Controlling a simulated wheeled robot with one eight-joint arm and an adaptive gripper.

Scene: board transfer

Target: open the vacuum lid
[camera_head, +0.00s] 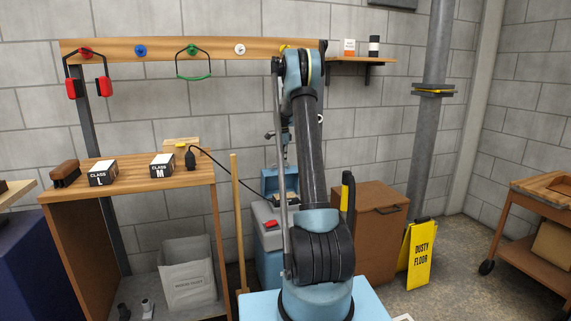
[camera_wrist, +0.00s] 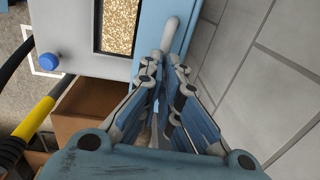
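The vacuum (camera_head: 266,241) is a grey and blue box on the floor behind my arm. Its blue lid (camera_head: 272,182) stands raised at the back. In the wrist view a gold-speckled surface (camera_wrist: 118,27) shows in a dark-framed opening in the grey top (camera_wrist: 72,20). Beside it is a blue panel (camera_wrist: 148,22) with a pale rounded handle (camera_wrist: 172,32). My gripper (camera_wrist: 165,66) has its fingers drawn close together at the handle's near end. Whether they grip it is unclear. In the head view my gripper (camera_head: 284,158) is small and partly hidden by my arm.
A wooden bench (camera_head: 137,181) with two labelled boxes stands left of the vacuum. A brown cabinet (camera_head: 376,232) and a yellow floor sign (camera_head: 418,253) stand to the right. A wooden pole (camera_head: 238,215) leans close to the vacuum. A block wall is close behind.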

